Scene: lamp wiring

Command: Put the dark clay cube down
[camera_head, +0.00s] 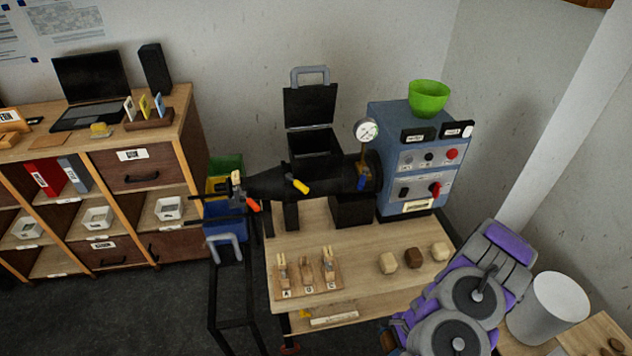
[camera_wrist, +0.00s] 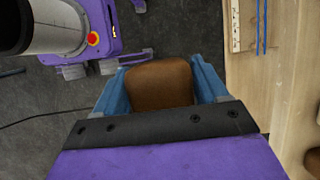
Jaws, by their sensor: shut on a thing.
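My gripper (camera_wrist: 160,70) is shut on a dark clay cube (camera_wrist: 158,84), brown with rounded edges, held between its two blue fingers in the wrist view. Grey floor shows beyond the cube. In the head view the held cube (camera_head: 387,341) shows in small part at the bottom, left of my purple arm and beside the low front of the workbench (camera_head: 350,297). Another dark brown cube (camera_head: 413,258) sits on the workbench between two pale cubes, the left one (camera_head: 388,263) and the right one (camera_head: 440,251).
A board with clips marked by letters (camera_head: 308,290) lies on the bench's left part. A black barrel-shaped machine (camera_head: 320,178) and a blue control box (camera_head: 418,160) with a green bowl (camera_head: 428,97) stand behind. A white cylinder (camera_head: 548,309) stands at right. Bare bench lies before the cubes.

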